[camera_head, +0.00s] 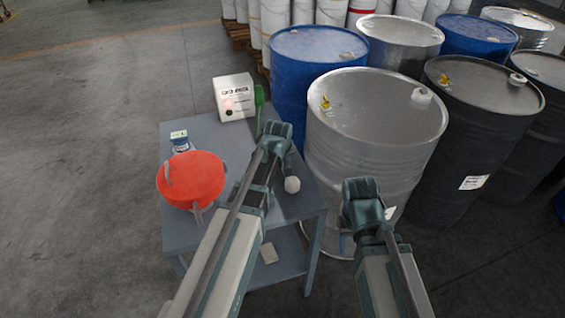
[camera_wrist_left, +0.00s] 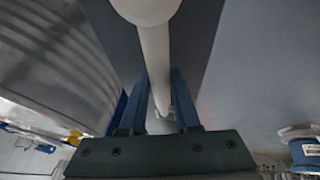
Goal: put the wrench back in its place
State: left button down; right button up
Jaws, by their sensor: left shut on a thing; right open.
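My left gripper (camera_head: 275,138) is above the right part of the blue-grey table (camera_head: 300,208). In the left wrist view, its two blue fingers (camera_wrist_left: 161,95) are shut on a pale rod (camera_wrist_left: 155,50) with a round knob (camera_wrist_left: 147,8). The knob also shows as a whitish ball below the gripper in the head view (camera_head: 292,184). I cannot tell whether this rod is the wrench. No other clear wrench shows. My right gripper (camera_head: 360,190) is open and empty, right of the table, in front of a silver drum. Its fingertips are mostly hidden.
On the table are a round red container (camera_head: 195,176) with grey bars at its sides, a small blue jar (camera_head: 180,142), a white box (camera_head: 234,98) and an upright green thing (camera_head: 260,97). The silver drum (camera_head: 370,130) and other drums crowd the right. Floor is free at left.

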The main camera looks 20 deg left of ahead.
pick_arm(q)
jog(key=shift+f, duration=0.1)
dwell(0.3)
jog(key=c, duration=0.6)
grip_release()
jog(key=shift+o, duration=0.2)
jog(key=p+v, duration=1.2)
jog(key=v, duration=0.1)
jog(key=shift+r, duration=0.4)
jog(key=shift+s+d, duration=0.1)
